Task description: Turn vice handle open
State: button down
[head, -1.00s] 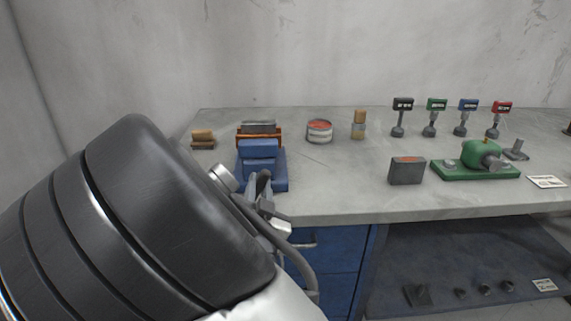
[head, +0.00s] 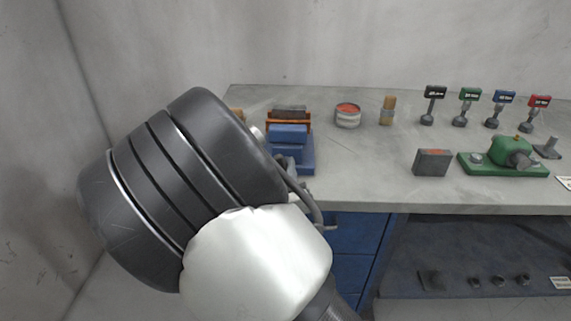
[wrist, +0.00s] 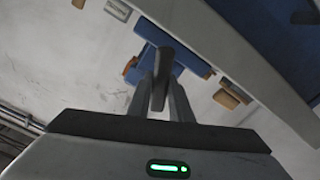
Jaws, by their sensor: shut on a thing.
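The vice handle (wrist: 162,68) is a dark grey bar, seen slanted between the fingers in the wrist view. My gripper (wrist: 160,88) is shut on the handle, with one finger on each side of it.
A red-topped tin (head: 348,116), a wooden-topped bottle (head: 388,110), a dark box (head: 432,163) and a green machine (head: 508,156) stand there. Blue drawers (head: 362,245) are below.

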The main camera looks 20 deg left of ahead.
jog(key=n+p, duration=0.3)
jog(key=n, duration=0.3)
jog(key=shift+a+f+n, duration=0.1)
jog(key=shift+n, duration=0.2)
jog(key=n+p, duration=0.1)
jog(key=n, duration=0.3)
jog(key=shift+f+p, duration=0.1)
jog(key=shift+p, duration=0.3)
jog(key=shift+f+n+p, duration=0.15)
jog(key=shift+n+p, duration=0.25)
jog(key=shift+n, duration=0.7)
jog(key=c, duration=1.6)
grip_release()
jog(key=shift+s, duration=0.1)
